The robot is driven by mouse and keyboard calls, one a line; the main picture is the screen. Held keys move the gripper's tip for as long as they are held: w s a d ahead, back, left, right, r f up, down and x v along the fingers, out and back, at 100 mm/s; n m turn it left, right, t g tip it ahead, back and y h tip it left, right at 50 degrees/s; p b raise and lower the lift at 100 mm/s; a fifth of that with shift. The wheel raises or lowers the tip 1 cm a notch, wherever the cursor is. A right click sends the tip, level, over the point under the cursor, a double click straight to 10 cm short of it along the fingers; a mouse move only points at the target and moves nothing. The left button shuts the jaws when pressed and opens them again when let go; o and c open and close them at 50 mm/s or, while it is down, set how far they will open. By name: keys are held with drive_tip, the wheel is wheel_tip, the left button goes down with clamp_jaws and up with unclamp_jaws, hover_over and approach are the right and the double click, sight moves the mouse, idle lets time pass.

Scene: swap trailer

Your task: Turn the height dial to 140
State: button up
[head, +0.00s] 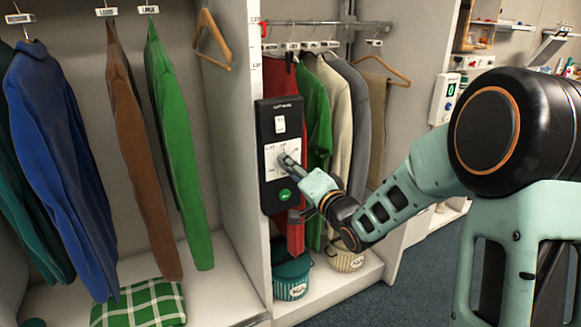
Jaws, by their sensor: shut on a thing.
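The height dial (284,158) sits on a white plate in the middle of a black control panel (264,113), mounted on the front edge of a wardrobe divider. My gripper (289,164) reaches in from the right and is shut on the dial, its fingertips covering most of it. Small printed marks surround the dial, too small to read. The dial's pointer is hidden, so its setting cannot be told. Above the dial is a small white switch or display (280,124). Below it is a round green button (284,195).
Clothes hang in bays on both sides of the panel, including a green garment (174,140) at left and a red one (280,85) close behind the panel. A white control box (445,98) is at right, behind my arm.

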drive_tip(key=o, duration=1.1)
drive_tip(key=shift+o, duration=0.2)
drive_tip(key=v, duration=1.2)
